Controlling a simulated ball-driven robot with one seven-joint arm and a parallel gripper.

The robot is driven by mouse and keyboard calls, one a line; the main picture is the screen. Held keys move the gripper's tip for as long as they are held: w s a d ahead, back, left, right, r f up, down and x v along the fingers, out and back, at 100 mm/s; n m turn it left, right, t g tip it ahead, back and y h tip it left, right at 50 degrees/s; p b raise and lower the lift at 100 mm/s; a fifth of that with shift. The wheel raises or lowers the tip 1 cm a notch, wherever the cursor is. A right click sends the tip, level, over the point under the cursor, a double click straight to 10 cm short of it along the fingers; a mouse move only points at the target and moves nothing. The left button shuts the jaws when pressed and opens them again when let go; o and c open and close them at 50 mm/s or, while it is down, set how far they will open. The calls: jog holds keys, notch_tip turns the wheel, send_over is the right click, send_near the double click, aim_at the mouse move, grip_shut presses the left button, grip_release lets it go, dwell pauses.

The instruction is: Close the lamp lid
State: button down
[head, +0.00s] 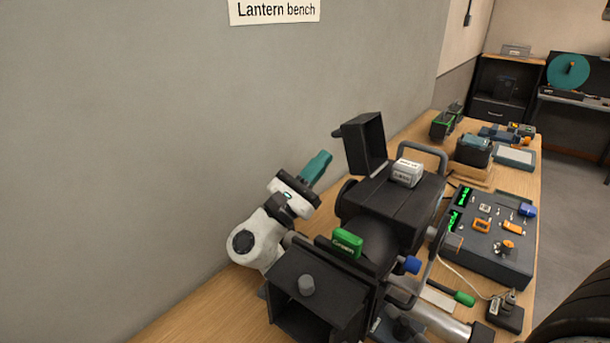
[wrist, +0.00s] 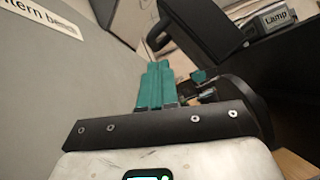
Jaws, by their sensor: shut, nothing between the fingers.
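The lamp lid (head: 365,143) is a black box-shaped cover that stands raised, open, at the back left of the black lantern housing (head: 425,205). A dark panel (wrist: 200,22) at the top of the wrist view looks like this lid. My gripper (head: 322,160) has teal fingers pressed together and empty. It is to the left of the raised lid, near the wall and apart from the lid in the head view. The fingers also show in the wrist view (wrist: 156,82), pointing up toward the lid's side. The exact gap to the lid is hard to tell.
A white tag (head: 406,172), reading Lamp in the wrist view (wrist: 278,19), sits on the housing. The grey wall (head: 150,150) is close on the left. A control box (head: 490,240) stands on the wooden bench at right.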

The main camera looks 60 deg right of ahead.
aim_at(337, 136)
jog(key=shift+s+r+p, duration=0.2)
jog(key=shift+r, duration=0.45)
jog(key=shift+s+r+p, duration=0.2)
jog(key=shift+r, duration=0.45)
jog(key=shift+s+r+m+g+y+b, duration=0.15)
jog(key=shift+r+m+g+y+b, duration=0.35)
jog(key=shift+m, duration=0.45)
jog(key=shift+s+r+m+g+y+b, duration=0.2)
jog(key=shift+r+m+g+y, duration=0.25)
jog(key=shift+m, duration=0.45)
jog(key=shift+s+r+m+g+y+b, duration=0.15)
jog(key=shift+r+m+g+y+b, duration=0.2)
jog(key=shift+m+g+y, duration=0.45)
jog(key=shift+t+h, duration=0.35)
jog(key=shift+f, duration=0.1)
